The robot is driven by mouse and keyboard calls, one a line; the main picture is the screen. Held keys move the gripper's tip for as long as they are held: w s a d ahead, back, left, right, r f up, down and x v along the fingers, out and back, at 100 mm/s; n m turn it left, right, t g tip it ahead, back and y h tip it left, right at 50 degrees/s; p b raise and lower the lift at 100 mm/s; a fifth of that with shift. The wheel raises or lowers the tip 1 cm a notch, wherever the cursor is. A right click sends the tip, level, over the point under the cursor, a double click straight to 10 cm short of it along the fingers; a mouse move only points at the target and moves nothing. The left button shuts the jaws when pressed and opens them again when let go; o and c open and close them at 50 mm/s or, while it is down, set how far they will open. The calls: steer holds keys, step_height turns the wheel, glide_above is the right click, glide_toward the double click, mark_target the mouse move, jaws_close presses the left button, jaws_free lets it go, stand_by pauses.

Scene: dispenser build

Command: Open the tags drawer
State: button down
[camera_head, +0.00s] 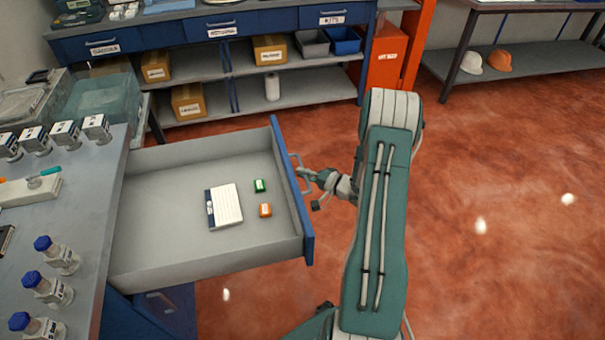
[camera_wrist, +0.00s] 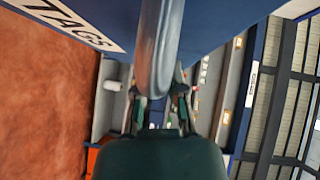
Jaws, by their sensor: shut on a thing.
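The tags drawer (camera_head: 150,190) is pulled well out from the grey workbench at the left, with its inside in plain view. It has a blue front panel (camera_head: 292,190) and a grey handle on its outer face. The handle (camera_wrist: 158,50) fills the middle of the wrist view, next to the "TAGS" label (camera_wrist: 70,20). My gripper (camera_head: 303,173) is shut on the handle. In the drawer lie a white notepad (camera_head: 228,204), a small green item (camera_head: 260,186) and a small orange item (camera_head: 265,210).
The workbench top (camera_head: 82,205) holds blue-capped bottles (camera_head: 62,256) and several small boxes. A blue bench (camera_head: 185,32) with drawers and shelved cardboard boxes stands behind. An orange cabinet (camera_head: 385,70) is at the back. The red floor (camera_head: 500,200) at the right is clear.

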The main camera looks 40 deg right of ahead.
steer(key=c, duration=0.7)
jaws_free()
steer(key=shift+f, duration=0.2)
steer(key=v, duration=1.2)
